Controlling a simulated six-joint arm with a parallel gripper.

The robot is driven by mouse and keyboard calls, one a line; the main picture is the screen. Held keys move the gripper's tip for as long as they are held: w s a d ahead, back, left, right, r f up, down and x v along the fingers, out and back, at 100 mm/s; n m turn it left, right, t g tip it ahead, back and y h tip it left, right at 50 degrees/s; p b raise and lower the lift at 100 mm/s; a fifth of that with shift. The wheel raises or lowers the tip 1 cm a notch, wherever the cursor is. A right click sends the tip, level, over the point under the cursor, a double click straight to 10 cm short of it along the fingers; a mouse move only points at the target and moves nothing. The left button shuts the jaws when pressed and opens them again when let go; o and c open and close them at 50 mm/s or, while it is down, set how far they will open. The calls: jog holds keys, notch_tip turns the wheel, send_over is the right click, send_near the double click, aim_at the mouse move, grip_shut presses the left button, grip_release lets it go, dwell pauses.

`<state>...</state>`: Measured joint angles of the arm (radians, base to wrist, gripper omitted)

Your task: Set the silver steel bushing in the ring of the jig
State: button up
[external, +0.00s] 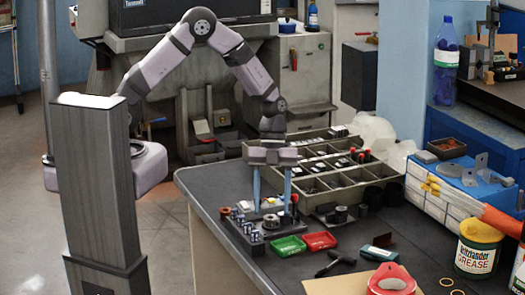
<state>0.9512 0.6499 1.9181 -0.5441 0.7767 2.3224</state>
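My gripper (272,208) hangs fingers-down over the left part of the bench. Its two blue fingers are wide apart with nothing visible held between them. Below it is a dark tray (258,251) with several small silver, bushing-like cylinders (247,228) standing in a row at its left side. I cannot tell which of them is the steel bushing. A dark round piece (271,222) stands on the tray, below the gap between the fingers. A dark block with a round part (339,214) sits right of the gripper; it may be the jig, but its ring is too small to make out.
A green bin (289,247) and a red bin (319,241) lie in front of the tray. A divided parts box (312,178) stands behind my gripper. A red tape dispenser (393,280) and a grease tub (478,248) are at the right front. The bench's left corner (205,182) is clear.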

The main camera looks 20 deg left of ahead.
jog(key=d+b+v, duration=0.1)
jog(key=v, duration=0.6)
jog(key=shift+a+b, duration=0.35)
jog(key=shift+a, duration=0.15)
jog(key=shift+w+r, duration=0.1)
jog(key=shift+r, duration=0.1)
notch_tip(320, 180, up, 5)
jog(key=p, duration=0.3)
jog(key=shift+f, duration=0.1)
dwell(0.5)
